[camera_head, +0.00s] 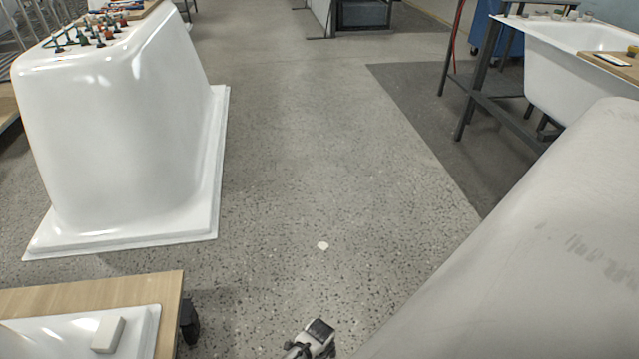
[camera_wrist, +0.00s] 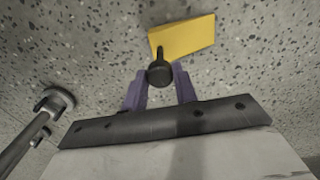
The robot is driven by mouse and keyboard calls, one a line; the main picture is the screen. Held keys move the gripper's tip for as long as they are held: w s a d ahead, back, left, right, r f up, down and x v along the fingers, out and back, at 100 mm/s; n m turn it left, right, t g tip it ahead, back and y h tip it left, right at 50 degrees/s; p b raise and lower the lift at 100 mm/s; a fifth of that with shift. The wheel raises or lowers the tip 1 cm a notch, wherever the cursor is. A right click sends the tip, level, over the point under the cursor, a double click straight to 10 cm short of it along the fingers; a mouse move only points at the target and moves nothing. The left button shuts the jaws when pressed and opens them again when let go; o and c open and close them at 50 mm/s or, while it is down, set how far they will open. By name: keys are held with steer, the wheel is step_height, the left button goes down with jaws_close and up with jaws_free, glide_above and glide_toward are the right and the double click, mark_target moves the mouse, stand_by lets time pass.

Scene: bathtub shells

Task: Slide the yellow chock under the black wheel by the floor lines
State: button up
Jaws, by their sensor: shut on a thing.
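The yellow chock (camera_wrist: 188,37) shows at the top of the wrist view, above speckled floor, with a black round-ended handle (camera_wrist: 160,73) pointing toward me. My gripper (camera_wrist: 160,80) has its two purple fingers on either side of this handle and is shut on it. I cannot tell whether the chock touches the floor. In the head view a black wheel (camera_head: 189,320) stands at the lower left, beside the corner of a wood-topped cart (camera_head: 150,288). Whether it is the task's wheel is unclear; no floor lines are plain. The chock does not show in the head view.
A white tub shell (camera_head: 125,130) stands upended at left. A large pale shell (camera_head: 530,240) fills the lower right. A metal rod with a round foot (camera_wrist: 55,100) is left in the wrist view. The speckled floor (camera_head: 310,160) between the shells is mostly clear, with a small white spot (camera_head: 322,246).

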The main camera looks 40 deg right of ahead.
steer(key=shift+r, duration=0.25)
steer(key=shift+w, duration=0.1)
steer(key=w+a+b, duration=0.2)
steer(key=w+a, duration=0.5)
steer(key=a, duration=0.4)
steer(key=w+a+b, duration=0.2)
steer(key=w+a, duration=0.5)
steer(key=a, duration=0.4)
steer(key=w+a+b, duration=0.3)
steer(key=w+a, duration=0.4)
steer(key=a, duration=0.5)
stand_by(2.0)
steer(key=shift+s, duration=0.1)
steer(key=shift+f+b, duration=0.35)
steer(key=shift+f, duration=0.05)
stand_by(0.6)
